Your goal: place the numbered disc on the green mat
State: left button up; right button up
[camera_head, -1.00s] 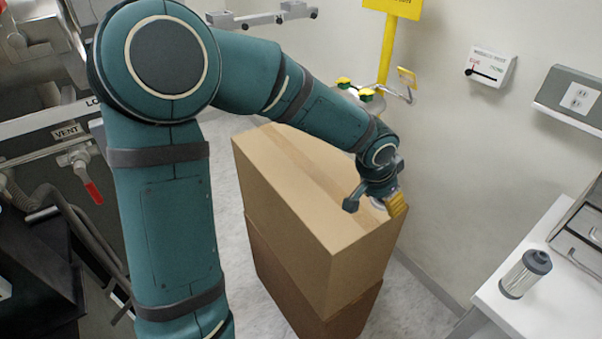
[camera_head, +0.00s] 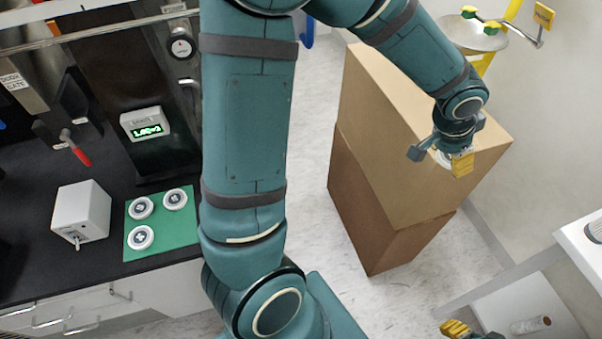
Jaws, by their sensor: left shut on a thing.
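The green mat (camera_head: 184,236) lies on the black counter at the left of the head view. Several white discs with dark numbered centres, among them an upper left disc (camera_head: 140,208), lie on it. My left gripper (camera_head: 454,163) is over the near top corner of the cardboard boxes, far to the right of the mat. It is shut on a small whitish thing (camera_head: 440,157), probably a numbered disc; its face is mostly hidden. My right gripper (camera_head: 455,329) shows only its yellow fingertip at the bottom edge, too little to tell its state.
Two stacked cardboard boxes (camera_head: 395,130) stand under my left gripper. A white box with a knob (camera_head: 82,213) stands left of the mat. A lit green display (camera_head: 147,125) is behind the mat. A white bench (camera_head: 580,245) is at the right.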

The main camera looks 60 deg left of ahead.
aim_at(172, 228)
jog(key=u, duration=2.45)
jog(key=l, duration=0.25)
jog(key=k+l+u, duration=0.1)
jog(key=l, duration=0.2)
jog(key=i, duration=0.35)
